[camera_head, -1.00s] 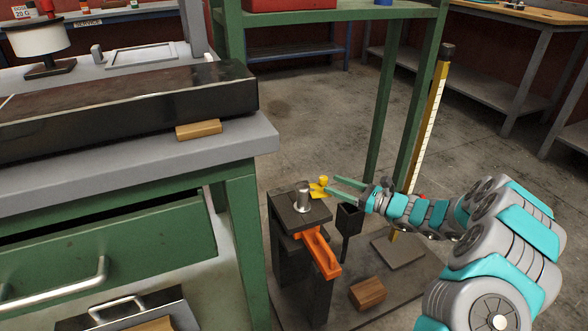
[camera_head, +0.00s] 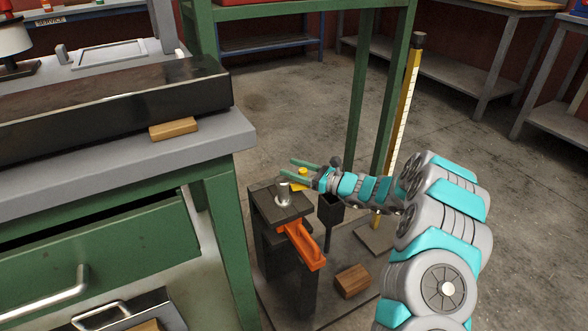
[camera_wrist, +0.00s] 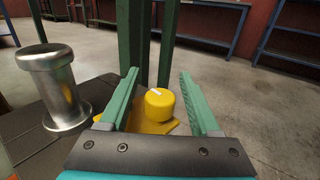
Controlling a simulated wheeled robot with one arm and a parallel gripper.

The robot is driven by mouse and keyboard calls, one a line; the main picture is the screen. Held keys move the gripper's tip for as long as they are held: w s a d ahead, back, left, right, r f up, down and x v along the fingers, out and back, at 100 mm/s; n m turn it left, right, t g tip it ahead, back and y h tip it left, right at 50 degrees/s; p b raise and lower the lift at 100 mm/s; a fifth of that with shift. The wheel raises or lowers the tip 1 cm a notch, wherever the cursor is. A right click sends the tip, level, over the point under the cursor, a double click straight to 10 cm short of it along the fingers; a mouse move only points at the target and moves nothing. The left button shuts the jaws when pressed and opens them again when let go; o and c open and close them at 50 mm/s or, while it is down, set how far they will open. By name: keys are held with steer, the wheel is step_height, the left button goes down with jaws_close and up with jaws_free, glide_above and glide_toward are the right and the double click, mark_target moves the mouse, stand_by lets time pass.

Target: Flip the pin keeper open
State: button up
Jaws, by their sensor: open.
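The pin keeper is a yellow piece with a round knob (camera_wrist: 160,104) on a flat plate (camera_wrist: 152,127). In the wrist view the knob stands between my gripper's fingers (camera_wrist: 160,95), with space on both sides. A silver flanged pin (camera_wrist: 52,85) stands upright to its left. In the head view the pin (camera_head: 283,193) rises from the dark block on top of a stand (camera_head: 278,207). My gripper (camera_head: 302,170) is open there at the back of the block, around the yellow knob (camera_head: 303,172). The keeper's plate is partly hidden by the gripper.
An orange lever or bracket (camera_head: 304,247) slopes down the stand's front. A wooden block (camera_head: 352,281) lies on the base plate. A green workbench (camera_head: 220,195) stands close on the left. A yellow-and-white post (camera_head: 404,110) rises behind my arm. Open floor lies on the right.

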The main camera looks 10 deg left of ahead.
jaws_close()
stand_by(0.3)
steer(key=shift+r+p, duration=0.1)
steer(key=shift+p, duration=0.2)
steer(key=shift+a+n+g+y+p, duration=0.25)
steer(key=shift+n+g+p, duration=0.35)
steer(key=shift+g, duration=0.35)
steer(key=shift+a+n+g+y+p, duration=0.15)
steer(key=shift+n+g+y+p, duration=0.2)
steer(key=shift+n+g, duration=0.5)
jaws_free()
steer(key=s+d, duration=0.1)
steer(key=d, duration=0.6)
steer(key=shift+s+d+b, duration=0.2)
steer(key=shift+d+b, duration=0.15)
